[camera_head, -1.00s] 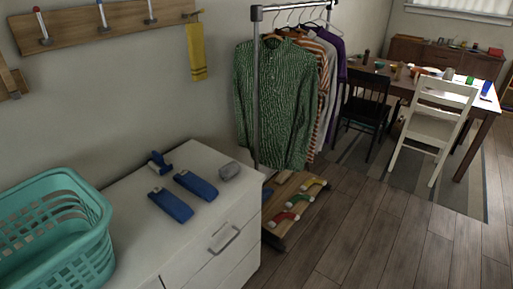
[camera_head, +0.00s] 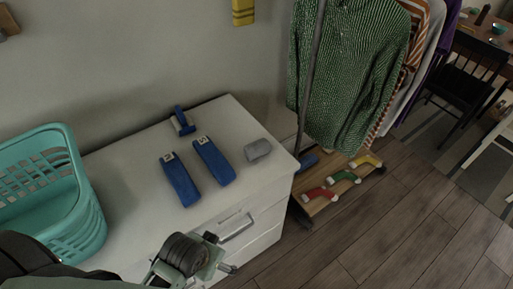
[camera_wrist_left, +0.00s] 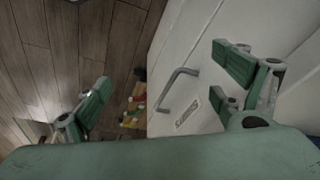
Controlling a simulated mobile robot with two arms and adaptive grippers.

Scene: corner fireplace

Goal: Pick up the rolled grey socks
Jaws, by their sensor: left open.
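The rolled grey socks (camera_head: 257,150) lie on top of the white dresser (camera_head: 240,115), near its right end, to the right of two blue objects. My left gripper (camera_head: 214,256) comes in at the bottom of the head view, in front of the dresser and well apart from the socks. In the left wrist view my left gripper (camera_wrist_left: 166,84) has its green fingers spread wide with nothing between them. That view shows the dresser's front and a drawer handle (camera_wrist_left: 178,89), not the socks. My right gripper is in no view.
Two blue cases (camera_head: 181,180) (camera_head: 214,161) and a small blue item (camera_head: 182,121) lie left of the socks. A teal basket (camera_head: 72,215) stands at the dresser's left. A clothes rack with a green shirt (camera_head: 345,75) stands close on the right.

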